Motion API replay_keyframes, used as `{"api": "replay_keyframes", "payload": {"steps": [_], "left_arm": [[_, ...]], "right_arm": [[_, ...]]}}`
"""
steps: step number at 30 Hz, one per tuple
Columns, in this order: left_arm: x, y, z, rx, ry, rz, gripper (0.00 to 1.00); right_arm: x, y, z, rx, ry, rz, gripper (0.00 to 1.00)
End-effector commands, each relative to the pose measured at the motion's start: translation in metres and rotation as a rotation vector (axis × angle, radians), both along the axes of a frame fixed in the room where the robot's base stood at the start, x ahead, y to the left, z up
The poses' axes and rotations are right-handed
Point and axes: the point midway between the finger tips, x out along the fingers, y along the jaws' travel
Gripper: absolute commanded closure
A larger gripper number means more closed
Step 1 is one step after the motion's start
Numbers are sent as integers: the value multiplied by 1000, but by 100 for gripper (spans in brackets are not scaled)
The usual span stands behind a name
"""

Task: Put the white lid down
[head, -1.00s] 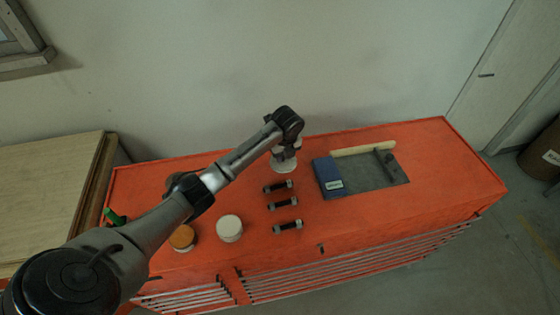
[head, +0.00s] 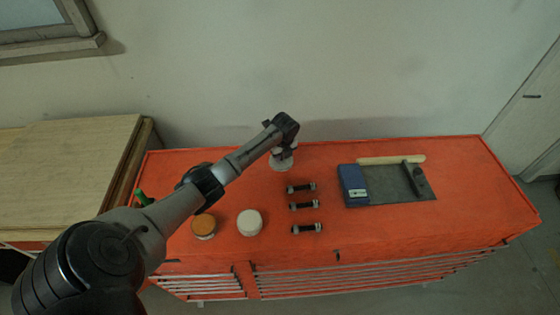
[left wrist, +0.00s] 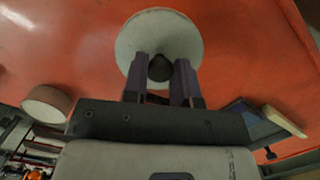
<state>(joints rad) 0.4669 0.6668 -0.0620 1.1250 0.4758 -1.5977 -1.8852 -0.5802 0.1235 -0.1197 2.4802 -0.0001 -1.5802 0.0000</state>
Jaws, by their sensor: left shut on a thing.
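The white lid (head: 281,164) is a pale disc at the back of the orange-red cabinet top, left of the black bolts. My left gripper (head: 284,149) is above it, pointing down. In the left wrist view the lid (left wrist: 150,25) shows as a round disc with a dark knob (left wrist: 160,68). The gripper fingers (left wrist: 162,80) are shut on that knob. I cannot tell whether the lid touches the cabinet top (head: 460,190). My right gripper is out of view.
A white round jar (head: 250,223) and an orange-topped jar (head: 204,227) stand at the front left. Several black bolts (head: 305,205) lie mid-top. A blue box (head: 353,184) sits on a grey mat (head: 385,198). The right end is clear.

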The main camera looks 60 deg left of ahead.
Motion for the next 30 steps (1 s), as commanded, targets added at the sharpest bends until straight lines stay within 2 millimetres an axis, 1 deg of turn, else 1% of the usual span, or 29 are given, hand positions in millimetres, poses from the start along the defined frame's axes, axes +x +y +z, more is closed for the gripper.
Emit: {"api": "replay_keyframes", "payload": {"steps": [5,12,15,29,30], "left_arm": [[-2,6,-5,0,0,0,97],[-2,5,-34,-2,1,0,97],[-2,5,-41,-1,-1,0,97],[-2,6,-47,0,-1,-1,97],[-2,6,-47,1,-1,-1,72]], "right_arm": [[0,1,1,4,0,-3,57],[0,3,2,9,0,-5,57],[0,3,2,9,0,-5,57],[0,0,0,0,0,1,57],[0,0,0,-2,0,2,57]]}}
